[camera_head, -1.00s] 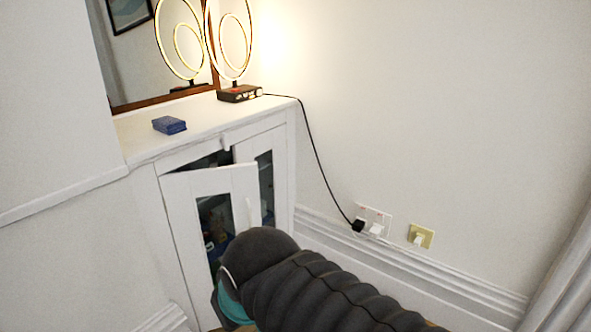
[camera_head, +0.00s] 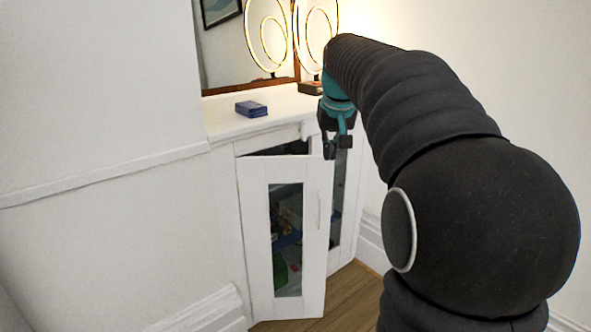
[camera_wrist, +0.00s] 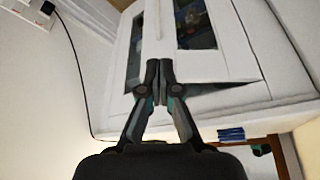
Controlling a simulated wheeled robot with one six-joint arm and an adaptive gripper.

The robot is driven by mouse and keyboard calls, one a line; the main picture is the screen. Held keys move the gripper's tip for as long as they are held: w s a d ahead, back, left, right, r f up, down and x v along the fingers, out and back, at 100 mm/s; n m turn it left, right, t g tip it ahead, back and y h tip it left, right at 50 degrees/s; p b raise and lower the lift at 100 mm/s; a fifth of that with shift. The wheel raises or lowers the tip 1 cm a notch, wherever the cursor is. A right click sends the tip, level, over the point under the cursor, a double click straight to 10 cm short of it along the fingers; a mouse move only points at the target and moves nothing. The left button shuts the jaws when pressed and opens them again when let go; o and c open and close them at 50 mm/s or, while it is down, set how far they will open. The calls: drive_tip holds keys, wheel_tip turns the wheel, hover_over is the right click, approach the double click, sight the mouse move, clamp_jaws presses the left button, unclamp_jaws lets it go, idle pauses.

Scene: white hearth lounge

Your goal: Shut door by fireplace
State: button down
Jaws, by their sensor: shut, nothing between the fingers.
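The left door (camera_head: 256,225) of the white cabinet stands ajar, swung out towards me, with a dark gap above its top edge. It has a glass panel and a slim pale handle (camera_head: 320,210) near its right side. My gripper (camera_head: 331,150) is shut and empty, pointing down near the door's top right corner. In the wrist view, which looks upside down, the gripper's fingertips (camera_wrist: 159,66) are together in front of the door (camera_wrist: 215,66). I cannot tell whether they touch it.
The cabinet top (camera_head: 230,122) holds a blue box (camera_head: 251,108), a ring lamp (camera_head: 267,35) and a mirror behind. The right cabinet door (camera_head: 340,190) is partly hidden by my gripper. Wooden floor (camera_head: 350,295) shows at lower right. A black cable (camera_wrist: 78,75) hangs beside the cabinet.

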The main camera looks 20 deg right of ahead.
sight(329, 165)
drive_tip(key=w+d+f, duration=0.1)
drive_tip(key=w+f, duration=0.2)
drive_tip(key=w+d+f+b, duration=0.1)
drive_tip(key=w+d+f, duration=0.1)
drive_tip(key=w+f, duration=0.1)
drive_tip(key=w+d+f+b, duration=0.1)
drive_tip(key=w+d+f, duration=0.1)
drive_tip(key=w+f, duration=0.1)
drive_tip(key=shift+w+f, duration=0.1)
drive_tip(key=shift+f, duration=0.25)
drive_tip(key=shift+w+d, duration=0.15)
drive_tip(key=shift+w, duration=0.65)
drive_tip(key=shift+w+d+r+p, duration=0.1)
drive_tip(key=shift+p, duration=0.2)
